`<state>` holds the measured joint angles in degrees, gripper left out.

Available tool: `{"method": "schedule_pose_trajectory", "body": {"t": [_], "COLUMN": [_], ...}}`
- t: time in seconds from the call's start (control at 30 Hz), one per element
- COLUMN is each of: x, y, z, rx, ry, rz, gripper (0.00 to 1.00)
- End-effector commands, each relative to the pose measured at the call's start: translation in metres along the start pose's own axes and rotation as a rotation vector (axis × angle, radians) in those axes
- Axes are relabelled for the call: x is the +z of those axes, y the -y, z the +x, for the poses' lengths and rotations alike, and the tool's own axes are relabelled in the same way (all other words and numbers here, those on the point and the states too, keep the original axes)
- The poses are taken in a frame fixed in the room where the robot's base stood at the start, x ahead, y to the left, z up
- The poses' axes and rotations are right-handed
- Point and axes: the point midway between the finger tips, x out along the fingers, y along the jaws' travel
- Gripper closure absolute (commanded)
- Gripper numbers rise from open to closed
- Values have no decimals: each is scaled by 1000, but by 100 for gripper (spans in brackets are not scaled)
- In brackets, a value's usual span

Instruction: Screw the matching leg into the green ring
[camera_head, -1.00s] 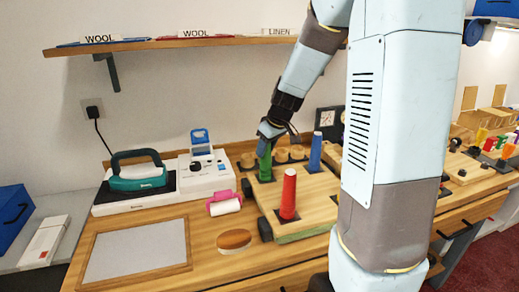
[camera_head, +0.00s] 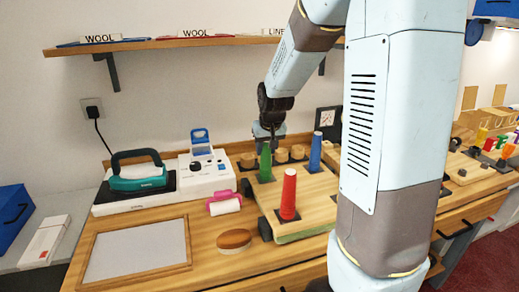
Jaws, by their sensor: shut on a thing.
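The green leg (camera_head: 265,164) stands upright on the wooden board (camera_head: 314,204), at its back left corner. The ring under it is small and dark here, and I cannot make out its colour. My gripper (camera_head: 266,141) points down over the green leg and is shut on its top. A red leg (camera_head: 289,195) stands upright at the front of the board. A blue leg (camera_head: 315,153) stands upright at the back right. Part of the board's right side is hidden behind my arm.
A teal iron (camera_head: 139,176) and a white machine (camera_head: 207,172) stand to the left. A pink-and-white roll (camera_head: 224,203) and a brown round pad (camera_head: 234,239) lie near the board's left side. A framed grey panel (camera_head: 137,253) lies front left. A shelf (camera_head: 170,43) runs above.

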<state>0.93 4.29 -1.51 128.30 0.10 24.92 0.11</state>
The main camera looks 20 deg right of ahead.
Motion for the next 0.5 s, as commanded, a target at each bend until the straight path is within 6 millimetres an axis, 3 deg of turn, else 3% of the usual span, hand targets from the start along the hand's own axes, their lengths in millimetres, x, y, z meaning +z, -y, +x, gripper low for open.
{"method": "schedule_pose_trajectory", "body": {"t": [0.5], "x": [2], "y": [1], "z": [1], "rx": [94], "ry": [4], "rz": [225], "gripper": [98]}}
